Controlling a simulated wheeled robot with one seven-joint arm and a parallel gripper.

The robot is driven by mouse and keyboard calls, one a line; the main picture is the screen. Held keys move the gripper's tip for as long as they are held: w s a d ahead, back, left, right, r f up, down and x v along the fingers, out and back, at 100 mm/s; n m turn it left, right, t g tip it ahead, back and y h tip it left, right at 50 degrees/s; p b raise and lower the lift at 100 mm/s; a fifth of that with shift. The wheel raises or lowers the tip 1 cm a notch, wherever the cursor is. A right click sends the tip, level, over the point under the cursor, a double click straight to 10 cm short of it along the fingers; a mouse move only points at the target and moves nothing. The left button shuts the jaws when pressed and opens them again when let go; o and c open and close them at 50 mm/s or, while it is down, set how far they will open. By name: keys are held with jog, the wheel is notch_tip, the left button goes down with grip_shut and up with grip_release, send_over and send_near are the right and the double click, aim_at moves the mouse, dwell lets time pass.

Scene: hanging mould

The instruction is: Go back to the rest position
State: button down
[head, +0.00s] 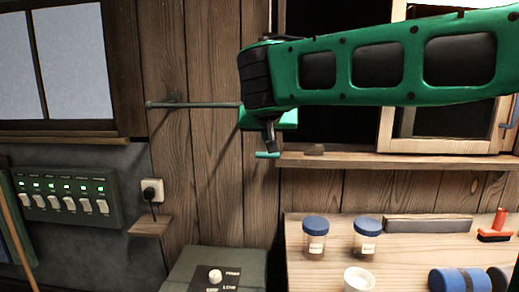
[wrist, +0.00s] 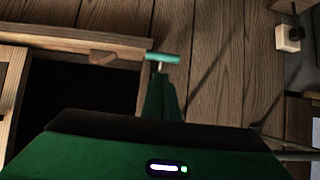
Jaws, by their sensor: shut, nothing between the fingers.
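My gripper (head: 269,142) hangs at the end of my green arm, in front of the plank wall by the left end of the window sill (head: 400,160). Its jaws are shut with nothing held between them. It also shows in the wrist view (wrist: 163,85), low in the middle. A small teal crossbar (head: 267,155) on a short stem shows at the fingertips, also in the wrist view (wrist: 162,58). I cannot tell if it touches the fingers or belongs to them. My arm hides part of the window.
A grey rod (head: 195,105) reaches from the wall toward my wrist. A small brown piece (head: 315,150) lies on the sill. Below right, a wooden bench (head: 420,250) holds blue-lidded jars (head: 316,245), a white cup (head: 358,280) and blue rolls (head: 460,281). A switch panel (head: 70,195) is at left.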

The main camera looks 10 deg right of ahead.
jog(key=s+d+f+m+g, duration=0.1)
jog(key=s+d+f+g, duration=0.2)
jog(key=s+d+f, duration=0.7)
jog(key=s+d+f+m+g, duration=0.1)
jog(key=s+d+f+g, duration=0.35)
jog(key=d, duration=0.85)
jog(key=s+f+g+y, duration=0.1)
jog(key=s+f, duration=0.5)
jog(key=s, duration=0.6)
jog(key=s+d+f+m+g+y, duration=0.1)
jog(key=s+f+g+y, duration=0.1)
jog(key=s+f, duration=0.5)
jog(key=s, duration=0.6)
jog(key=shift+s+d+m, duration=0.25)
jog(key=shift+d+m, duration=0.05)
jog(key=shift+w+d+f+g, duration=0.1)
jog(key=shift+w+f+g, duration=0.15)
jog(key=shift+w, duration=0.4)
